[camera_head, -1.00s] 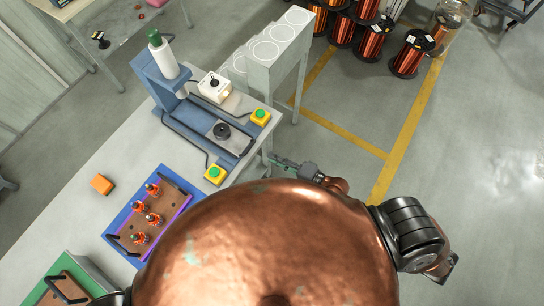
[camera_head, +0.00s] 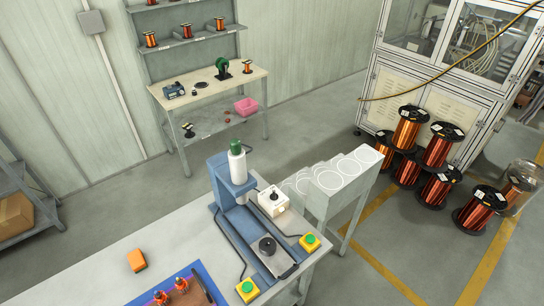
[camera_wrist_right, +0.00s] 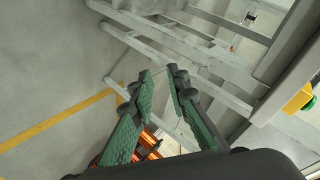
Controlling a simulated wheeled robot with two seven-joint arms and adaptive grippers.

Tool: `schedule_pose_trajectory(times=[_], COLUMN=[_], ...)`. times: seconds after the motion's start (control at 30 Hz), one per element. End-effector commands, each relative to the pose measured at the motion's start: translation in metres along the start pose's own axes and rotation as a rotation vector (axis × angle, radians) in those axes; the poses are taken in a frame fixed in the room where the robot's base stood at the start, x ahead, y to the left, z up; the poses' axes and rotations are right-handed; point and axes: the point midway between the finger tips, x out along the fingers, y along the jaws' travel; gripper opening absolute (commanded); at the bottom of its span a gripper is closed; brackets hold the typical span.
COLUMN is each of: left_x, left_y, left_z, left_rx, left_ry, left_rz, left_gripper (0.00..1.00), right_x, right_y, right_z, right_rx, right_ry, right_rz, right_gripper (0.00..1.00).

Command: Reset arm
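My right gripper (camera_wrist_right: 160,72) shows in the right wrist view. Its two green-padded fingers stand apart with a narrow gap at the tips, and nothing is between them. It is in the air beside the legs and frame of a work table. Neither of my arms shows in the head view now, so my left gripper is out of sight. A blue press with a white cylinder and green cap (camera_head: 237,165) stands on the grey workbench (camera_head: 172,245). Orange-wound armatures (camera_head: 182,285) stand in a blue-edged tray (camera_head: 207,282) at the bottom edge, partly cut off.
Yellow buttons with green tops (camera_head: 310,242) flank the press. An orange block (camera_head: 137,260) lies on the bench. A white stand with round openings (camera_head: 345,175) is right of it. Copper wire spools (camera_head: 440,145) fill the right floor. A shelved table (camera_head: 205,90) stands behind.

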Motion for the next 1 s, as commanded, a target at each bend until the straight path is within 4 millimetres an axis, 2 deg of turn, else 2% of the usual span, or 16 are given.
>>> schedule_pose_trajectory(times=[0.03,0.1,0.17,0.2,0.27,0.3,0.43,0.5,0.6,0.7,0.8,1.0], left_x=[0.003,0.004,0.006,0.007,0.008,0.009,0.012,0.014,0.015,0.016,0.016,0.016], left_y=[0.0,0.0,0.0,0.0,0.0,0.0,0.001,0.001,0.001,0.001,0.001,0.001], left_z=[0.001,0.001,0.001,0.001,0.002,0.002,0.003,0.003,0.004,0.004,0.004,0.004], left_rx=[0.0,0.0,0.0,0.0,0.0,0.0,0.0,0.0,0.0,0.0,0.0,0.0], left_ry=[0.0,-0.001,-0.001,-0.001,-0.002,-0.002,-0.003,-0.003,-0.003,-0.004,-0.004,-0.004], left_rz=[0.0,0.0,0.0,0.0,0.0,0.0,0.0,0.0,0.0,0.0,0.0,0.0], left_gripper=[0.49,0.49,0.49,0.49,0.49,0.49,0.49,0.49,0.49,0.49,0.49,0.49], right_x=[0.004,0.004,0.001,-0.003,-0.012,-0.019,-0.048,-0.064,-0.085,-0.1,-0.107,-0.108], right_y=[0.037,0.083,0.121,0.144,0.177,0.197,0.249,0.267,0.283,0.291,0.294,0.294], right_z=[0.017,0.04,0.063,0.08,0.108,0.129,0.199,0.233,0.273,0.299,0.311,0.313], right_rx=[-0.052,-0.138,-0.209,-0.255,-0.322,-0.365,-0.495,-0.554,-0.616,-0.657,-0.675,-0.68], right_ry=[-0.018,-0.053,-0.095,-0.129,-0.188,-0.234,-0.401,-0.488,-0.594,-0.664,-0.698,-0.704], right_rz=[0.072,0.163,0.236,0.282,0.345,0.383,0.476,0.504,0.524,0.529,0.529,0.529], right_gripper=[0.15,0.15,0.15,0.15,0.15,0.15,0.15,0.15,0.15,0.15,0.15,0.15])
